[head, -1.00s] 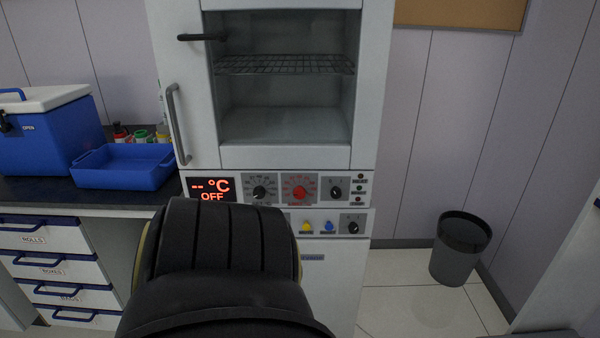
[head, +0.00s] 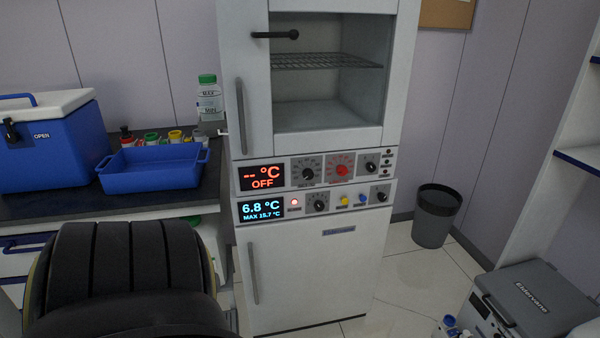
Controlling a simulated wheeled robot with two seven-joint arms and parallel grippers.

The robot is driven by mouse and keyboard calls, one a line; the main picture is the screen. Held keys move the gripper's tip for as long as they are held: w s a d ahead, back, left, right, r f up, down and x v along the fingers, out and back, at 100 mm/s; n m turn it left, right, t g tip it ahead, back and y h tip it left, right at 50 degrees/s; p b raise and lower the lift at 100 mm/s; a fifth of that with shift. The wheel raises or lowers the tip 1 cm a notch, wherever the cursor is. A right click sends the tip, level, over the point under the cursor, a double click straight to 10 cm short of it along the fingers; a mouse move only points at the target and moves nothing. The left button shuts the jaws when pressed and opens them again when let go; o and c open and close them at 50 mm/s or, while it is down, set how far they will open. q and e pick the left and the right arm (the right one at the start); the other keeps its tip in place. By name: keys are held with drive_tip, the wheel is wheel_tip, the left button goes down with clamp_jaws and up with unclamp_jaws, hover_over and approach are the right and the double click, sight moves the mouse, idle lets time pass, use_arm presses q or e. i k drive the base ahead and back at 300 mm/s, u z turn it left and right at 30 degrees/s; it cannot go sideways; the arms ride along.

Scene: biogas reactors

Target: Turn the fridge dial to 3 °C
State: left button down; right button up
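A tall white appliance has a glass-windowed upper compartment and a lower fridge door (head: 310,270) with a vertical handle. The lower control panel has a blue display (head: 262,210) that reads 6.8 °C, MAX 15.7 °C. Beside it are a lit red indicator, a black dial (head: 318,202), a yellow button, a blue button and another black dial (head: 381,195). The dial markings are too small to read. Neither gripper is in view; a black ribbed part of my own body covers the lower left.
The upper panel shows a red OFF display (head: 262,177), black dials and a red dial (head: 341,170). A blue tray (head: 152,178) and cooler box (head: 52,140) stand on the left counter. A dark bin (head: 436,215) stands right; a grey box (head: 530,300) is at lower right.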

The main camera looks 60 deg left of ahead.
sight(319, 205)
drive_tip(key=u, duration=1.65)
